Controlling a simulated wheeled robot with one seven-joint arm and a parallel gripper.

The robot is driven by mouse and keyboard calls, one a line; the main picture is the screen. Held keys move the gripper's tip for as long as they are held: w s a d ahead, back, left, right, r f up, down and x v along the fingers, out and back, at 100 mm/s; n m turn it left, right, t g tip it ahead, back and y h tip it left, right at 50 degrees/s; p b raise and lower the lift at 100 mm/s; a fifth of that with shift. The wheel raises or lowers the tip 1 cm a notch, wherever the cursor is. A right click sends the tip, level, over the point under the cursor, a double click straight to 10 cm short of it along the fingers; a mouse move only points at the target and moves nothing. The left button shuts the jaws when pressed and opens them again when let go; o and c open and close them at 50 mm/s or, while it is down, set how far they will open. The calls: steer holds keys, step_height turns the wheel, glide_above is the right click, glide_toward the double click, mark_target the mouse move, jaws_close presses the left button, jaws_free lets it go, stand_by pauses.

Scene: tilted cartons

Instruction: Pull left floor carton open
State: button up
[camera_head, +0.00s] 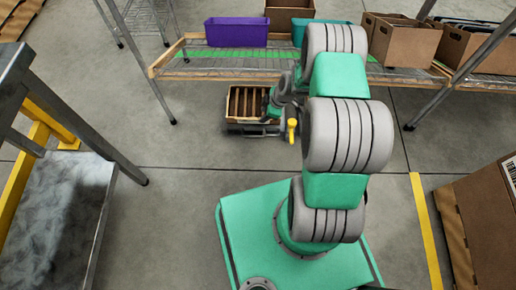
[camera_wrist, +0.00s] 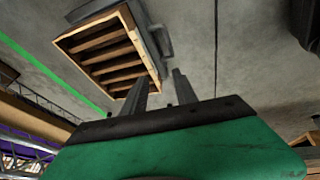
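A brown slatted wooden carton (camera_head: 246,104) stands on the floor under the front edge of the low shelf, in a dark frame. In the wrist view the slatted carton (camera_wrist: 104,52) is at the upper left, with a grey bar-like handle (camera_wrist: 163,40) on its right side. My gripper (camera_wrist: 161,76) has its two fingers apart with a gap between them. The fingertips point toward the carton's handle side, and nothing shows between them. In the head view my gripper is close to the carton's right side, and my arm partly hides it.
A wire shelf (camera_head: 170,73) behind the carton holds a purple bin (camera_head: 237,32), a teal bin and brown cartons (camera_head: 405,42). A metal table with yellow legs (camera_head: 60,125) is at left. A large brown box (camera_head: 490,225) is at right. The grey floor between is clear.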

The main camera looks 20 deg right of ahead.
steer(key=n+b, duration=0.1)
steer(key=b, duration=0.1)
glide_toward(258, 137)
steer(key=b+x, duration=0.3)
steer(key=x, duration=0.4)
steer(key=shift+w+a, duration=0.1)
steer(key=shift+a, duration=0.1)
steer(key=shift+w+a+f+b, duration=0.2)
steer(key=shift+w+f+b, duration=0.05)
steer(key=shift+f+b, duration=0.15)
steer(key=shift+r, duration=0.1)
steer(key=shift+c, duration=0.2)
jaws_close()
